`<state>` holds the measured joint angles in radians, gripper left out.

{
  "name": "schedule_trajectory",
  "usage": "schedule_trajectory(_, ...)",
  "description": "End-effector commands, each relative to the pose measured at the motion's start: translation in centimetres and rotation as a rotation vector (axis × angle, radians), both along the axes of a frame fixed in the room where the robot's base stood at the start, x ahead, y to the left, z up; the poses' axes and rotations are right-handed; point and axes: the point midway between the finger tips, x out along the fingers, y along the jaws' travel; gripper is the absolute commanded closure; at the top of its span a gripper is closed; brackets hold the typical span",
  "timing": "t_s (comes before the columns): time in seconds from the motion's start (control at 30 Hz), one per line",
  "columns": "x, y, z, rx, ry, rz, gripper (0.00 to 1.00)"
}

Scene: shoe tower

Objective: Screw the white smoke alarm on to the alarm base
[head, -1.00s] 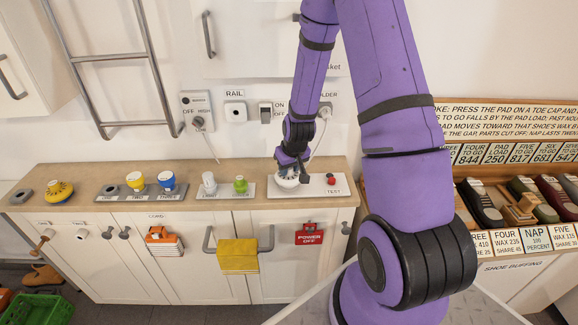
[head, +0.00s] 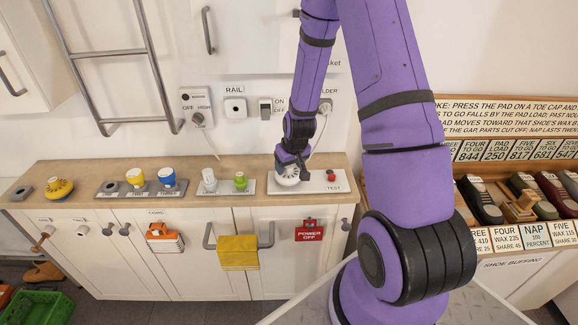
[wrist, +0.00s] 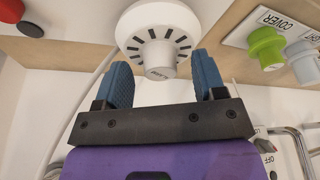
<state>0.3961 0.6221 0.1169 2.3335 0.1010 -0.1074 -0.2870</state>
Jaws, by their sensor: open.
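The white smoke alarm (head: 287,179) is a round dome with dark slots, at the left end of a white plate (head: 316,187) marked TEST with a red button (head: 331,175). In the wrist view the alarm (wrist: 135,28) shows its ring of slots and a raised, lettered hub in the middle. My gripper (head: 292,165) is open at the alarm. In the wrist view its two blue fingers (wrist: 164,75) stand on either side of the hub with gaps showing. The alarm base is hidden, and I cannot tell how the alarm is seated on it.
To the left on the wooden counter (head: 90,172) are a green knob (head: 240,181), a white one (head: 209,180), blue and yellow cups and a yellow dome. A cable and switches are on the wall behind. A shoe rack stands at right.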

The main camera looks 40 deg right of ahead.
Motion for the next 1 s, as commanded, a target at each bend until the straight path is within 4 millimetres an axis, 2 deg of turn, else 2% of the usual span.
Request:
schedule_trajectory(0.4,-1.8,0.1,6.0,-0.002,-0.004,-0.002,0.36)
schedule_trajectory(0.6,-2.5,0.3,8.3,-0.001,-0.003,0.0,0.36)
schedule_trajectory(0.8,-2.9,0.3,9.4,0.0,-0.001,0.0,0.36)
schedule_trajectory(1.0,-3.0,0.3,9.6,0.0,-0.001,0.0,0.36)
